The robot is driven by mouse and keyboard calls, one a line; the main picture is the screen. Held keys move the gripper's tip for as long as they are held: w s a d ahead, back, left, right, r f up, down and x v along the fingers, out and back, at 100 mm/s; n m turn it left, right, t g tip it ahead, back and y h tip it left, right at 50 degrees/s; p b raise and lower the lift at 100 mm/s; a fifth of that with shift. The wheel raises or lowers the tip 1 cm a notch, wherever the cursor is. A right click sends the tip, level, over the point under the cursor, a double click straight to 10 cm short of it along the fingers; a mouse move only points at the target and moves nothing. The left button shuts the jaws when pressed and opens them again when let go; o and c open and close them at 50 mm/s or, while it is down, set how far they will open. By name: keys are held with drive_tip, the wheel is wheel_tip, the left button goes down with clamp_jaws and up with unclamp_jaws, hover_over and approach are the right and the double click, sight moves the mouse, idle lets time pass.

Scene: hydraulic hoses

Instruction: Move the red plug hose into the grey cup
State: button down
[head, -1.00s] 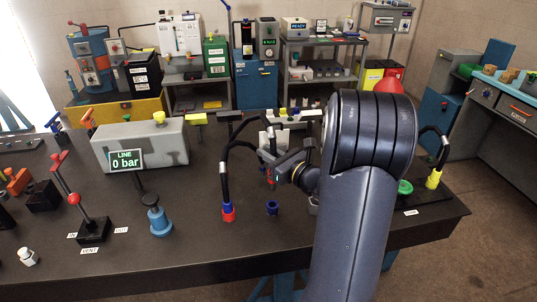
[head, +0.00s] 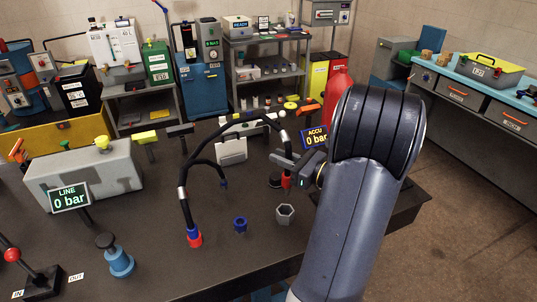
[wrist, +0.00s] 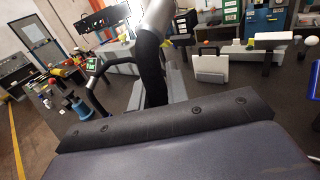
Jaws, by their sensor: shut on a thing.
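The red plug hose (head: 283,137) is black with a silver collar, and its red plug (head: 286,182) hangs downward under my gripper (head: 287,163). My gripper is shut on it near that end. The hose arches left across the table. The grey cup (head: 285,213) is a small open hexagonal socket on the table, and looks empty. The red plug is above and apart from it; its exact depth offset is unclear.
A blue cup (head: 240,224) stands left of the grey cup. A white block (head: 232,150) and the ACCU display (head: 315,138) stand behind.

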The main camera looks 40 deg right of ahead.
drive_tip(key=shift+f, duration=0.1)
idle(0.3)
drive_tip(key=shift+f+b, duration=2.25)
drive_tip(key=shift+f, duration=0.55)
drive_tip(key=shift+f+b, duration=2.1)
drive_tip(key=shift+f, duration=0.75)
drive_tip(key=c, duration=1.3)
unclamp_jaws()
drive_tip(key=shift+s, duration=0.15)
drive_tip(key=b+v, duration=0.1)
drive_tip(key=v, duration=0.9)
drive_tip(key=shift+s, duration=0.3)
drive_tip(key=shift+w+d+r, duration=0.1)
drive_tip(key=shift+d, duration=0.05)
